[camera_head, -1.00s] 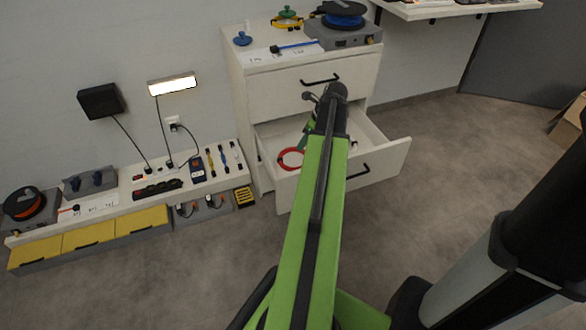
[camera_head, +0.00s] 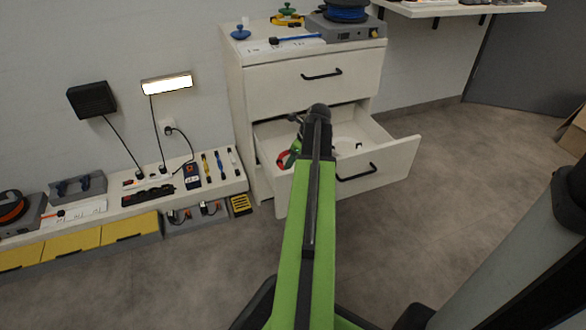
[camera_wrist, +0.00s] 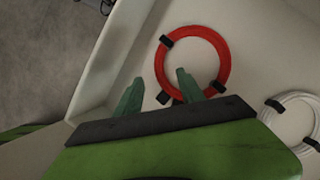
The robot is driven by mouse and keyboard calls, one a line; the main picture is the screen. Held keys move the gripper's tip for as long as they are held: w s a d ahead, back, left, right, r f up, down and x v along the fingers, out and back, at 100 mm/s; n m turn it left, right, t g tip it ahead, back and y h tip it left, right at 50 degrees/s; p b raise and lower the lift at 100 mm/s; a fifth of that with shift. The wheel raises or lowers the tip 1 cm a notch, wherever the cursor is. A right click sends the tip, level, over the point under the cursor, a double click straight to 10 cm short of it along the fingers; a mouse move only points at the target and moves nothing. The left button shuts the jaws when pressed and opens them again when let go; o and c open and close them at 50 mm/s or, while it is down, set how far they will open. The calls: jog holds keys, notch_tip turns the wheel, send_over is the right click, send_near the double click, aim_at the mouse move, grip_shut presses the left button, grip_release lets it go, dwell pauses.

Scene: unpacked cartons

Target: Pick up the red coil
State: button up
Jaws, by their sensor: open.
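The red coil (camera_wrist: 228,66) lies flat in the open drawer, with black ties around it, in the wrist view. In the head view only part of the red coil (camera_head: 283,160) shows beside my arm, which hides the rest. My gripper (camera_wrist: 158,92) is open and empty over the drawer. One green finger overlaps the lower part of the coil in the wrist view; the other is to its left, near the drawer wall. I cannot tell the height between the fingers and the coil.
The open drawer (camera_head: 398,160) belongs to a white cabinet (camera_head: 268,82). A white coil (camera_wrist: 291,98) lies right of the red one. A low shelf (camera_head: 215,186) with tools stands left of the cabinet. The floor in front is clear.

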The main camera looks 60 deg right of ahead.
jog(key=b+x, duration=0.2)
jog(key=x, duration=0.2)
jog(key=shift+s+f+b, duration=0.1)
jog(key=shift+b, duration=0.25)
grip_shut()
